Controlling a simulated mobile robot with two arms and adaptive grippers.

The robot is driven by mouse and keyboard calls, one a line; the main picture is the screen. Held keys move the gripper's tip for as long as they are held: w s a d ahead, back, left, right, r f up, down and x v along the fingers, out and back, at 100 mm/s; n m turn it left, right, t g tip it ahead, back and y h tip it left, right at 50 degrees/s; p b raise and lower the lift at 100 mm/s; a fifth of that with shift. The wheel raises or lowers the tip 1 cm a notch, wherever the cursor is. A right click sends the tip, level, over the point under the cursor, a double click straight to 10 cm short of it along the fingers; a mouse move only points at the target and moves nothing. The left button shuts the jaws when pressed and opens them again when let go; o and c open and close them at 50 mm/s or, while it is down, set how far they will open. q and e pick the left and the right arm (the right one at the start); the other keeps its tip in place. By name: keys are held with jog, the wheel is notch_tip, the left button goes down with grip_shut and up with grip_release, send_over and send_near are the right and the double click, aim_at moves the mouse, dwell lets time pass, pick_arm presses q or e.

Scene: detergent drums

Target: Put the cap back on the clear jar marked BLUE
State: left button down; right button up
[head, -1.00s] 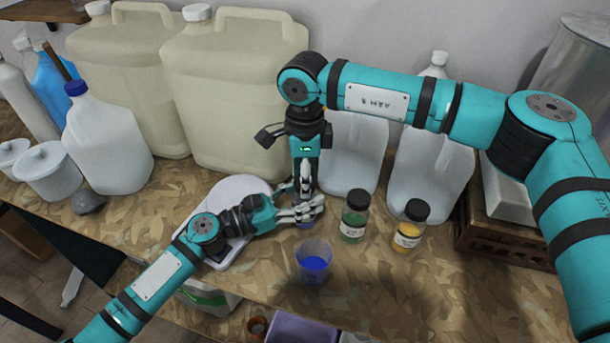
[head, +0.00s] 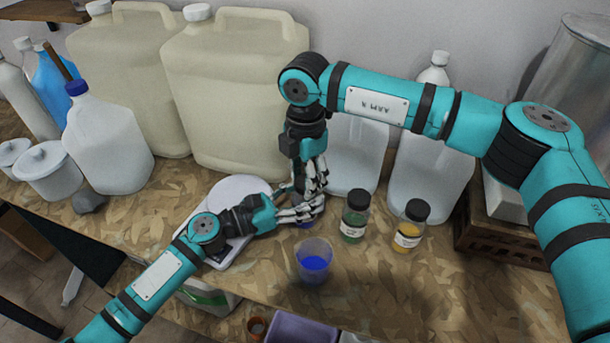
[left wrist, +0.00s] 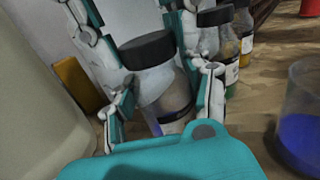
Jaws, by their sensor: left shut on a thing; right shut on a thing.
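A clear jar (left wrist: 170,92) stands upright in the left wrist view, with a black cap (left wrist: 148,50) on its mouth. Only part of its label shows, and I cannot read it. My left gripper (head: 300,212) is shut around the jar's body from the side. My right gripper (head: 313,185) comes down from above, shut on the cap. In the head view the fingers hide most of the jar; a bit of blue (head: 306,224) shows below them. I cannot tell how tightly the cap is seated.
A cup of blue powder (head: 314,262) stands in front of the jar. To the right stand capped jars with green (head: 354,216) and yellow (head: 410,226) contents. A white scale (head: 238,190) lies behind my left gripper. Large jugs (head: 235,95) line the wall.

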jog(key=m, duration=0.4)
jog(key=shift+m, duration=0.4)
jog(key=m, duration=0.4)
jog(key=shift+m, duration=0.3)
jog(key=o, duration=0.7)
jog(key=shift+r, duration=2.25)
jog(key=shift+c, duration=0.3)
